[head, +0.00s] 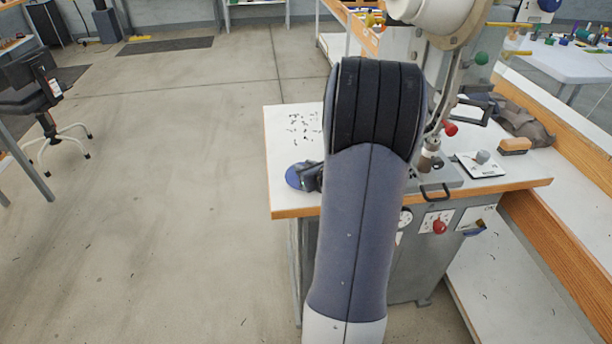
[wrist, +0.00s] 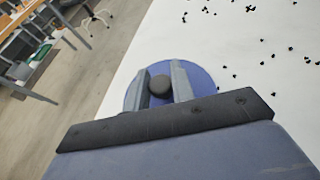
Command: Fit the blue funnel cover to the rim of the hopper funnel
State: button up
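The blue funnel cover (wrist: 203,82) is a round disc with a black knob (wrist: 160,87) at its middle. In the head view the cover (head: 293,177) is at the left edge of the white table, partly hidden by my gripper (head: 313,178). In the wrist view my gripper's two grey fingers (wrist: 161,84) stand on either side of the knob, very close to it. I cannot tell whether they touch it. I cannot tell whether the cover rests on the table. I cannot make out the hopper funnel; my arm hides much of the press.
The white table (head: 284,125) has small dark eyelets (head: 303,128) scattered on its left. The press has a lever with a red ball (head: 450,128). A white plate with a grey knob (head: 482,157) and a brush (head: 514,146) lie on the right. Open floor lies left of the table.

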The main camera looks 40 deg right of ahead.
grip_shut()
